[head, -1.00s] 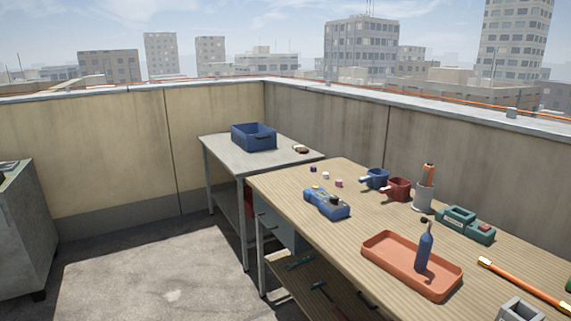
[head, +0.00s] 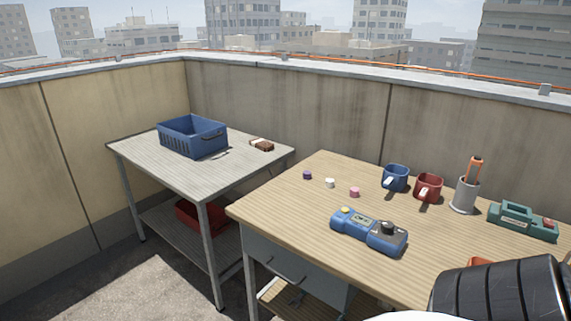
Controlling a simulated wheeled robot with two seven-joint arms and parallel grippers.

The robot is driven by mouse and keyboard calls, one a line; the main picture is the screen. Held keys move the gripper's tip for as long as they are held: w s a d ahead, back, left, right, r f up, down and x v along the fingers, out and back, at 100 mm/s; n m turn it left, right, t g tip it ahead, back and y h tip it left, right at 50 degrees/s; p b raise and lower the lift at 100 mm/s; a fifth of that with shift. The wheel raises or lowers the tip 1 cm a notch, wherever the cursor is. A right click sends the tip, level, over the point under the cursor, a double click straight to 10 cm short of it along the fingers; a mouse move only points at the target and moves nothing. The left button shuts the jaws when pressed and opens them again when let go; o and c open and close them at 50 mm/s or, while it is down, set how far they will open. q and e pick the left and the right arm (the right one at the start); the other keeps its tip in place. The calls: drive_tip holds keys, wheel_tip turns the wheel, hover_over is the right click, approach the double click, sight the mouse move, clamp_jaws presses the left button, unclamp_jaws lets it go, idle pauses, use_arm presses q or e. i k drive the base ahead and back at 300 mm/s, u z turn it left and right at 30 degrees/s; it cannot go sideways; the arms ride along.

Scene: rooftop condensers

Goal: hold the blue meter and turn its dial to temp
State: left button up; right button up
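The blue meter (head: 368,231) lies flat on the wooden workbench (head: 290,205), near its left part, in the head view. It has a yellow button at its left end, a small display in the middle and a dark round dial (head: 388,228) at its right end. The dial's markings are too small to read. Neither gripper is in view. A black ribbed part, likely of my own arm, shows at the bottom right and covers part of the bench.
Small purple, white and pink pieces (head: 354,192) lie behind the meter. A blue cup (head: 396,178), a red cup (head: 428,187), a grey holder (head: 464,196) and a green device (head: 522,221) stand along the back. A side table (head: 150,168) bears a blue crate (head: 192,136).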

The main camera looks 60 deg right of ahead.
sight(387, 226)
drive_tip(key=i, duration=1.2)
drive_tip(key=z, duration=2.45)
